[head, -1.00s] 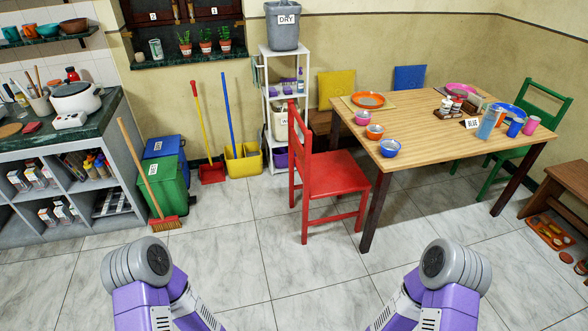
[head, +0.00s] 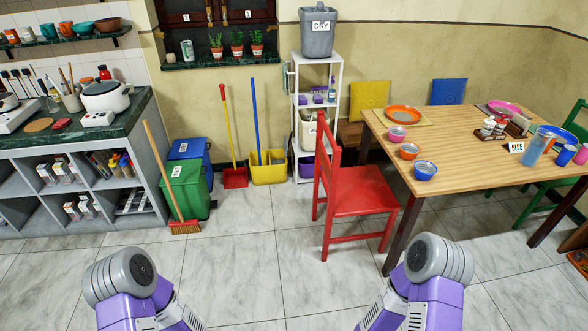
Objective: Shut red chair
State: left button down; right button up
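The red chair (head: 359,190) stands upright on the tiled floor at the left end of the wooden dining table (head: 463,150). Its backrest is on the left, and its seat points right, toward the table. The seat's right edge is close to the table's near left leg; I cannot tell how far it reaches under the tabletop. My two arms show at the bottom of the head view, left and right of the middle, well short of the chair. Neither gripper is in view.
A white shelf rack (head: 317,100) stands behind the chair. Green bin (head: 186,188), blue bin (head: 192,151), broom (head: 165,180) and yellow bucket (head: 268,168) stand to the left. The floor (head: 240,265) in front of the chair is clear. A green chair (head: 575,128) is at the table's right end.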

aim_at(361, 190)
jog(key=u, duration=0.45)
jog(key=i, duration=2.1)
jog(key=z, duration=0.45)
